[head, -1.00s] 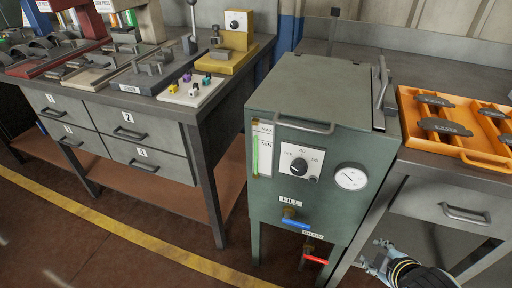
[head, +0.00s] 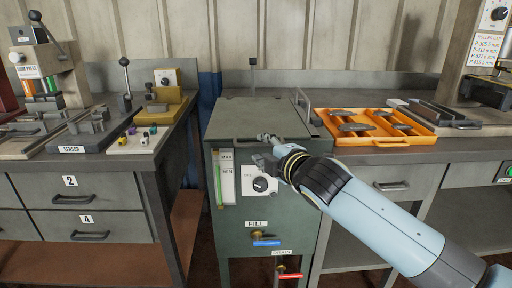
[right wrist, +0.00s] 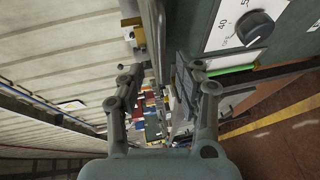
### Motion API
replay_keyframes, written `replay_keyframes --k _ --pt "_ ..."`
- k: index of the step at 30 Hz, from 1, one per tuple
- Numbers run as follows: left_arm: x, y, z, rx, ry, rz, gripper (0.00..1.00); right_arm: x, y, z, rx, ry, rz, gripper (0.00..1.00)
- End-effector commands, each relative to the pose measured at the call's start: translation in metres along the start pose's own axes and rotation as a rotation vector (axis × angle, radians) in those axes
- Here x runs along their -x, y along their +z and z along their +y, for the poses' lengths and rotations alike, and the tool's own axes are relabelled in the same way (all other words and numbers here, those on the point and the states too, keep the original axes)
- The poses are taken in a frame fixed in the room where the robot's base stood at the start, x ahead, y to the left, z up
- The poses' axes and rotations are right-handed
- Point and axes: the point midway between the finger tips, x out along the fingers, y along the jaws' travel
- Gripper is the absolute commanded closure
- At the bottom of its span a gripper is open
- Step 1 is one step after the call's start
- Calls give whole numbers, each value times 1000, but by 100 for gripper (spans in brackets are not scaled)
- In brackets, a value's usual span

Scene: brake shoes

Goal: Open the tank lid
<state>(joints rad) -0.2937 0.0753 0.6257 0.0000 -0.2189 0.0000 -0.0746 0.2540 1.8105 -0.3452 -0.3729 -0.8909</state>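The green-grey tank (head: 230,225) stands between two benches. Its flat lid (head: 250,112) lies closed on top, with a grey handle (head: 242,141) along its front edge, partly hidden by my gripper. My right gripper (head: 263,147) is at the tank's upper front, at the handle's height. In the right wrist view its two fingers (right wrist: 158,92) are spread apart, and the tank's front edge runs up between them. I cannot tell whether the fingers touch the handle. The dial (head: 261,185) on the tank front also shows in the right wrist view (right wrist: 255,28). My left gripper is not in view.
An orange tray (head: 385,133) with brake shoes lies on the right bench, close to the tank. A tall bracket (head: 302,104) rises at the lid's right side. The left bench holds a sensor fixture (head: 95,132) and a yellow stand (head: 165,103). A wall stands behind.

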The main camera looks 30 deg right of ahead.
Motion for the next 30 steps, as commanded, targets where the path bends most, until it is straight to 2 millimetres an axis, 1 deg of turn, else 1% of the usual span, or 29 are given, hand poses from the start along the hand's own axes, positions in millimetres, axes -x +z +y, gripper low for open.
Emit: replay_keyframes --k 1,3,7,11,18,26,30 --pt "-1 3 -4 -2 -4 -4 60 -10 0 0 -2 1 0 66" --pt "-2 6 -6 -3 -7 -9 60 -22 0 0 -2 1 0 66" --pt "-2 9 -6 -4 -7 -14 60 -35 0 -1 -2 -2 0 66" --pt "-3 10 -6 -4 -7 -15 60 -41 0 -1 -2 -1 0 66" --pt "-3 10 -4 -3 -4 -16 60 -42 0 -1 -1 -2 0 66" --pt "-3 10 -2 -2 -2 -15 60 -41 0 -1 -1 -2 0 100" --pt "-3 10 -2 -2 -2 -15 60 -41 0 -1 -1 -1 0 100"
